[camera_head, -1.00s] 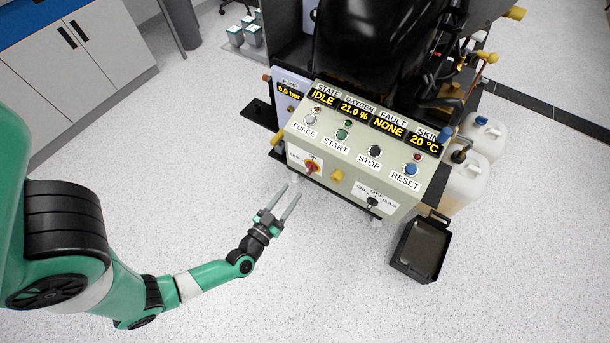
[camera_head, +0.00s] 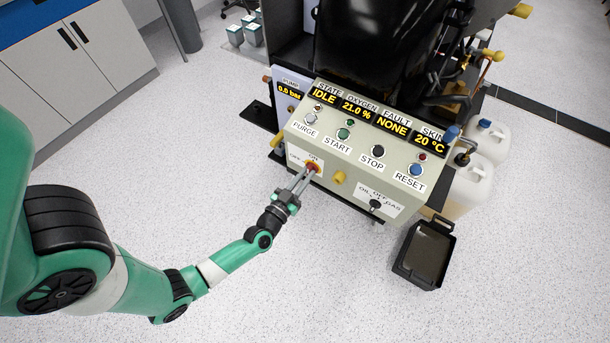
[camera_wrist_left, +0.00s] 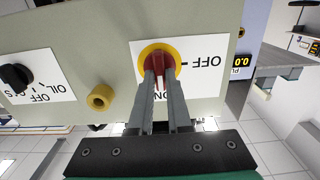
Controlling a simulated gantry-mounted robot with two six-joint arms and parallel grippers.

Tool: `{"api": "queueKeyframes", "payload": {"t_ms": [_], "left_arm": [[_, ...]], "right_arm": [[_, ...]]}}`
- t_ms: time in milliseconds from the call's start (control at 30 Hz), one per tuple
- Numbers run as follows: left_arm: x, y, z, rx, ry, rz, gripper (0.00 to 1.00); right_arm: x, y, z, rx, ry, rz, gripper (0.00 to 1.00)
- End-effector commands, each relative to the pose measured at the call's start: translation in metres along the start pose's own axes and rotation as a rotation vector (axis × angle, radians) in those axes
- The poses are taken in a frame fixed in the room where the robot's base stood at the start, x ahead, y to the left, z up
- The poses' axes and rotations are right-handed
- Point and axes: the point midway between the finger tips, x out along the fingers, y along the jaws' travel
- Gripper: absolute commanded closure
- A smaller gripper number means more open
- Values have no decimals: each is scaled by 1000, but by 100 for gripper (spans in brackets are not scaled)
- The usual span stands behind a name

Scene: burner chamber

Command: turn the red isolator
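The red isolator (camera_head: 313,167) is a red handle on a yellow round base at the left of the control box's lower front. In the left wrist view, the isolator (camera_wrist_left: 159,62) has its handle lined up towards the ON mark, with OFF printed to its right. My left gripper (camera_head: 309,174) is at the isolator; in the left wrist view, its fingers (camera_wrist_left: 160,88) lie on either side of the handle and look closed on it. The fingertips partly hide the handle and the ON label. My right gripper is not in view.
The control box (camera_head: 350,160) has several buttons and displays. A yellow knob (camera_head: 338,178) and a black OIL/OFF/GAS selector (camera_head: 376,204) sit right of the isolator. A black tray (camera_head: 424,254) lies on the floor at right. The floor below the box is clear.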

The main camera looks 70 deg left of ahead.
Motion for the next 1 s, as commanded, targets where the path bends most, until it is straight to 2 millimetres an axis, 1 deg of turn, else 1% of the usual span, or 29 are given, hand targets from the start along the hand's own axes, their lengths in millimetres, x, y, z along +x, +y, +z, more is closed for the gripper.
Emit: {"api": "queueKeyframes", "payload": {"t_ms": [367,567,767,1000], "left_arm": [[0,0,0,-5,0,0,100],[0,0,0,-52,0,0,100],[0,-1,0,-165,0,0,100],[0,-2,1,-372,0,0,100]], "right_arm": [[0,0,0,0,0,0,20],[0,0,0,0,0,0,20],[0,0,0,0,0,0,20],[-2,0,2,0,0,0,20]]}}
